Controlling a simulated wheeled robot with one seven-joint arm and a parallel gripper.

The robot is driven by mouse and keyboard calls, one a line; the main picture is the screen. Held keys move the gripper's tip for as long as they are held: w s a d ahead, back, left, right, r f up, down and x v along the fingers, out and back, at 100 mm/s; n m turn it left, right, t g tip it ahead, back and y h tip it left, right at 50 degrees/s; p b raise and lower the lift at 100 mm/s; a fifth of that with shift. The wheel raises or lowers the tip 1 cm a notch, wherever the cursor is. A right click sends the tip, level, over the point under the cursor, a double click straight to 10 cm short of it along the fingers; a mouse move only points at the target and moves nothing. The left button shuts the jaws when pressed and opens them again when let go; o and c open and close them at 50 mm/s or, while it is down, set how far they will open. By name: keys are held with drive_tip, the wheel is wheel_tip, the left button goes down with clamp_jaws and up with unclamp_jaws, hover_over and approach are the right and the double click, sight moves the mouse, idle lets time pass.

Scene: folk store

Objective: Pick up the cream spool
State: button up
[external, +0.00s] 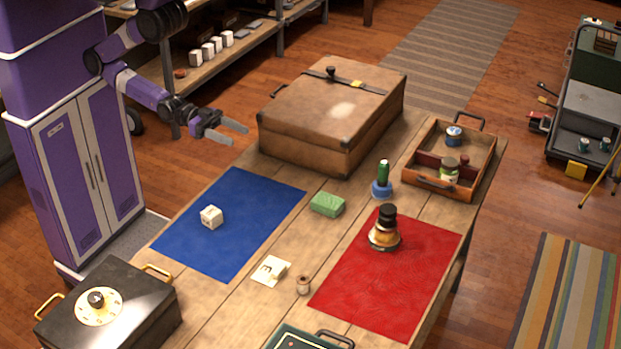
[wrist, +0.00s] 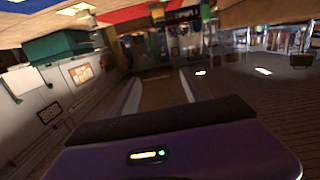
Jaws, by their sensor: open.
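The cream spool (external: 303,285) is small and stands upright on the bare wood of the table, between the blue mat (external: 185,245) and the red mat (external: 350,300). It is near a cream card or plate (external: 264,271) with a raised piece on it. My gripper (external: 239,135) is open and empty. It is in the air beyond the blue mat, left of the brown case, far from the spool. The wrist view shows both fingers apart with nothing between them (wrist: 160,80). I cannot make out the spool in the wrist view.
A large brown case (external: 320,105) stands at the table's back. A white die (external: 211,217) sits on the blue mat; a green block (external: 327,204) lies mid-table. A stacked object (external: 384,232) stands on the red mat. A black box (external: 110,310) and wooden tray (external: 430,183) flank the table.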

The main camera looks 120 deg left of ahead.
drive_tip(key=w+d+f+n+h+b, duration=0.1)
drive_tip(key=w+d+f+n, duration=0.2)
drive_tip(key=w, duration=0.7)
drive_tip(key=w+d+f+n+h, duration=0.15)
drive_tip(key=w+f+n, duration=0.25)
drive_tip(key=w, duration=0.5)
drive_tip(key=n+g+h+b, duration=0.1)
drive_tip(key=n+g+h, duration=0.35)
drive_tip(key=n, duration=0.85)
hover_over(302, 277)
drive_tip(key=a, duration=0.7)
drive_tip(key=f, duration=0.2)
drive_tip(key=d+f+n, duration=0.1)
drive_tip(key=s+d+f+n+g+h, duration=0.1)
drive_tip(key=f+n, duration=0.1)
drive_tip(key=s+d+f+n+g+h, duration=0.1)
drive_tip(key=shift+s+d+f+n+g, duration=0.15)
drive_tip(key=shift+d+n+g, duration=0.1)
drive_tip(key=shift+n, duration=0.05)
drive_tip(key=shift+s+d+f+n+g, duration=0.35)
drive_tip(key=shift+n+g, duration=0.05)
drive_tip(key=shift+n, duration=0.6)
drive_tip(key=shift+b+x, duration=0.65)
drive_tip(key=shift+x, duration=3.15)
drive_tip(key=shift+w+a, duration=0.1)
clamp_jaws()
